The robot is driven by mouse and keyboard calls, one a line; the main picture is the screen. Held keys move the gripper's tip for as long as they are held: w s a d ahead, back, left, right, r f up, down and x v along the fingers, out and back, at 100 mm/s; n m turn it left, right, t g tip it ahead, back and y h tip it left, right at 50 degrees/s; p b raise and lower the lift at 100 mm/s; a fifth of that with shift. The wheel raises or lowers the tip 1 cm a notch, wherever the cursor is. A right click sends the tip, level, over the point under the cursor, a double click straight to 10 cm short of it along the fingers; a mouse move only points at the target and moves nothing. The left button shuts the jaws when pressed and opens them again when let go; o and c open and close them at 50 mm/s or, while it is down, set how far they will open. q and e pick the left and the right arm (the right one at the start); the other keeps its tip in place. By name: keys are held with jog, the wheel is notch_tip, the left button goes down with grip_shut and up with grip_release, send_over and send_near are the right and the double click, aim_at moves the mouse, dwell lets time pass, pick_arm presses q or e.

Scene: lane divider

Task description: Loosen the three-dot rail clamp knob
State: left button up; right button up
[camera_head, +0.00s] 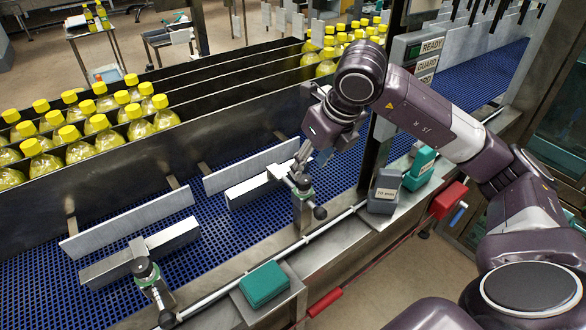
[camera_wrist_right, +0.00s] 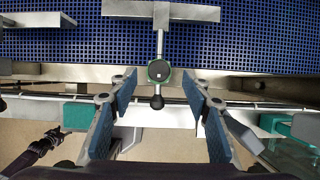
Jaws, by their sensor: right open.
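A rail clamp knob with a green ring and a dark top (camera_head: 303,187) stands on the lane's side rail. In the right wrist view the knob (camera_wrist_right: 158,71) lies centred just ahead of the open fingers, with a small pale mark on top; I cannot read its dots. A black ball-ended lever (camera_wrist_right: 157,102) sticks out below it. My right gripper (camera_head: 302,157) is above the clamp; in the wrist view its blue-padded fingers (camera_wrist_right: 158,78) are spread either side, apart from the knob. A second clamp knob (camera_head: 145,270) stands front left, its dots unreadable. A dark shape, seemingly my left gripper (camera_wrist_right: 52,137), shows in the wrist view.
Metal guide plates (camera_head: 130,220) stand over the blue conveyor belt (camera_head: 220,235). Yellow-capped bottles (camera_head: 75,150) fill lanes behind.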

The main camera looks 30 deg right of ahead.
aim_at(305, 179)
jog(key=x, duration=0.2)
jog(key=p+x, duration=0.1)
jog(key=x, duration=0.1)
jog(key=p+x, duration=0.1)
jog(key=x, duration=0.1)
jog(key=shift+s+f, duration=0.15)
jog(key=shift+s, duration=0.2)
jog(key=shift+w+f+p, duration=0.25)
jog(key=shift+f+p, duration=0.05)
jog(key=shift+w+f, duration=0.1)
jog(key=c, duration=0.4)
pick_arm(q)
jog(key=shift+s+r, duration=1.15)
jog(key=shift+r, duration=0.05)
pick_arm(e)
jog(key=c, duration=0.8)
